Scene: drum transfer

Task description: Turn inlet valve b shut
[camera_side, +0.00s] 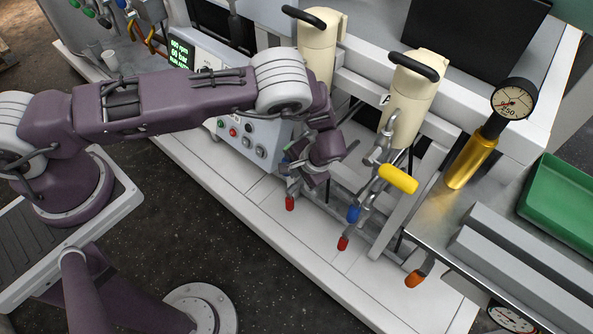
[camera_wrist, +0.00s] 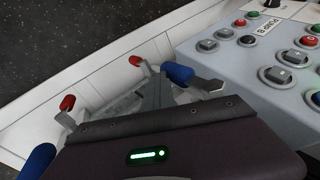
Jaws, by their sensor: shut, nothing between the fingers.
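My gripper (camera_side: 305,178) is shut and empty, low among the valves in front of the left cream cylinder. In the wrist view its fingers (camera_wrist: 153,88) point between a red handle (camera_wrist: 135,60) and a blue handle (camera_wrist: 178,74). The blue handle lies close to the fingers on the right; I cannot tell whether they touch. A red valve handle (camera_side: 290,203) shows just below my gripper in the side view. To the right are a second blue handle (camera_side: 353,213) and red handle (camera_side: 343,243). No label shows which handle is inlet valve b.
A control panel (camera_wrist: 275,55) marked PUMP B stands close to my gripper. A yellow handle (camera_side: 398,178), an orange handle (camera_side: 415,280) and a gold cylinder with a gauge (camera_side: 470,163) are to the right. The white ledge (camera_side: 190,155) in front is clear.

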